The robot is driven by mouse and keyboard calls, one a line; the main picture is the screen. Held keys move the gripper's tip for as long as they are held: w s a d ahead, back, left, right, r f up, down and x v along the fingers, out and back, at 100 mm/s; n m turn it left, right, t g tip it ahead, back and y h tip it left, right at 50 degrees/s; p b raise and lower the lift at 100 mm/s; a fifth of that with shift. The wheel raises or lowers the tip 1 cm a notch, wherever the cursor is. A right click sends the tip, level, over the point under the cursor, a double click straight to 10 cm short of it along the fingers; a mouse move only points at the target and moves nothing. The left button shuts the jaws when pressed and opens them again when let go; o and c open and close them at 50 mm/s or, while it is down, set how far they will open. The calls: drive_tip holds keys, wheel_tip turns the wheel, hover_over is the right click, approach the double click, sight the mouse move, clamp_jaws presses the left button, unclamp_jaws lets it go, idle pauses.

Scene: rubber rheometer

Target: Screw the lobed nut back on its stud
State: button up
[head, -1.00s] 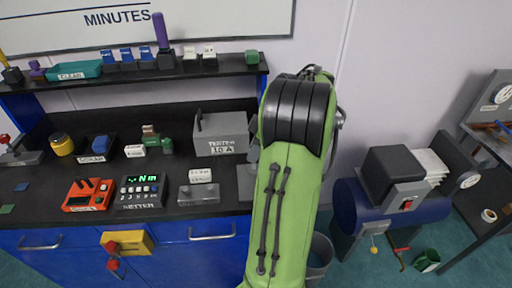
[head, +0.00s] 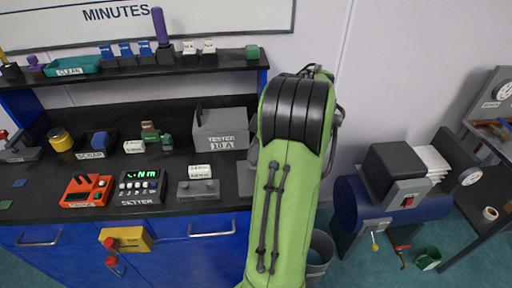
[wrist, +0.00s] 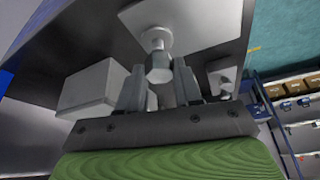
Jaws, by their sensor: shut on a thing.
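In the wrist view, the two grey fingers of my gripper (wrist: 160,82) stand on either side of a small pale grey faceted piece (wrist: 159,68), which looks like the lobed nut. It lies in line with a short round collar or stud (wrist: 155,38) on a light square plate (wrist: 190,22). I cannot tell how far the nut is on the stud, or see its thread. In the head view my green arm hides the gripper, nut and stud.
A grey tester box (head: 222,132) stands beside my arm on the black bench. A setter (head: 140,187), an orange-red device (head: 87,191) and a small grey block (head: 198,190) are farther left. A blue drum machine (head: 390,200) stands to the right on the floor.

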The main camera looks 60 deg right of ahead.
drive_tip(key=shift+f+b, duration=1.2)
drive_tip(key=shift+f, duration=0.15)
drive_tip(key=o, duration=1.1)
drive_tip(key=shift+r, duration=0.1)
drive_tip(key=c, duration=1.1)
drive_tip(key=m+h+b, duration=0.1)
drive_tip(key=m+b, duration=0.1)
drive_tip(key=m, duration=0.1)
drive_tip(key=shift+a+f, duration=0.1)
drive_tip(key=shift+f, duration=0.1)
drive_tip(key=shift+c, duration=0.2)
drive_tip(key=shift+a+r+m+h, duration=0.1)
drive_tip(key=shift+m+h, duration=0.3)
drive_tip(key=shift+m, duration=0.3)
drive_tip(key=shift+r, duration=0.1)
